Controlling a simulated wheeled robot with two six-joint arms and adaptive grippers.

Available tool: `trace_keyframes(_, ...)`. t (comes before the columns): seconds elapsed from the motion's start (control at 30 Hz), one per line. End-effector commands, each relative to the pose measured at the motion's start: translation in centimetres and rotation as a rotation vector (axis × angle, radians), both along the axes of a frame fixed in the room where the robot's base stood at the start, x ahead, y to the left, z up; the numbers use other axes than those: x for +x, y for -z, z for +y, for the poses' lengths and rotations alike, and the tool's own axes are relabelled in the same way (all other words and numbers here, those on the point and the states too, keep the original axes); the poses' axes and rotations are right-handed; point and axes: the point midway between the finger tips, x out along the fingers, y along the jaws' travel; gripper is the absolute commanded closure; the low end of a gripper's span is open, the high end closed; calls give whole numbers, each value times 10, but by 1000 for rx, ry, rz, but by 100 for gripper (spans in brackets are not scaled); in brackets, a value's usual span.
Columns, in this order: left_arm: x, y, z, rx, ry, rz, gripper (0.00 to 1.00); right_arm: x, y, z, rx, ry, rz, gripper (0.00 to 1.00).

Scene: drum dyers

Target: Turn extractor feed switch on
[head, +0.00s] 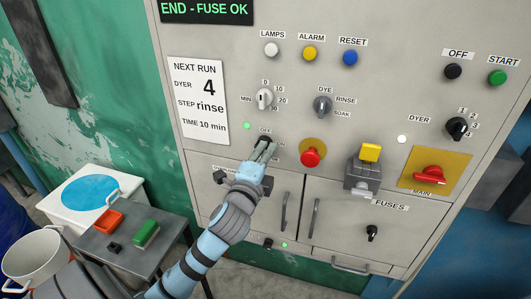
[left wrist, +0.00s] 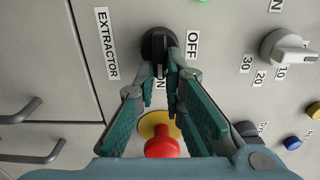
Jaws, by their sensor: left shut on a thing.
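The extractor switch is a round black knob (left wrist: 156,42) on the grey panel, with OFF and ON labels beside it and an EXTRACTOR label (left wrist: 107,42). My left gripper (head: 266,147) reaches up to it from below in the head view and covers most of it. In the left wrist view the fingertips (left wrist: 165,75) of the left gripper are closed on the knob's grip. The ON label is partly hidden behind the fingers. I cannot tell exactly where the knob points. My right gripper is not in view.
A red mushroom button (head: 310,157) on a yellow disc sits close to the right of the switch. A DYE/RINSE/SOAK knob (head: 323,106) and timer knob (head: 264,98) are above. A lit green lamp (head: 247,126) is just left. A small table (head: 125,262) stands lower left.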

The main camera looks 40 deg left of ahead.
Motion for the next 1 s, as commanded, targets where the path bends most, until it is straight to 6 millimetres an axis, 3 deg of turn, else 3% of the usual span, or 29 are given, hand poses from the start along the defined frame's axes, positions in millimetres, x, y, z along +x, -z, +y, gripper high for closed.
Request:
trace_keyframes(0.13,0,4,0,-5,-1,9,100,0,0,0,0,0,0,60)
trace_keyframes(0.2,0,4,0,-5,-1,9,82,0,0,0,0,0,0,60)
trace_keyframes(0.3,0,3,0,-5,-1,7,70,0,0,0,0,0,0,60)
trace_keyframes(0.63,-5,2,-2,-4,0,4,70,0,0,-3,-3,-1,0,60)
trace_keyframes(1.0,-69,2,-24,-4,0,6,70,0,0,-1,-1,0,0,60)
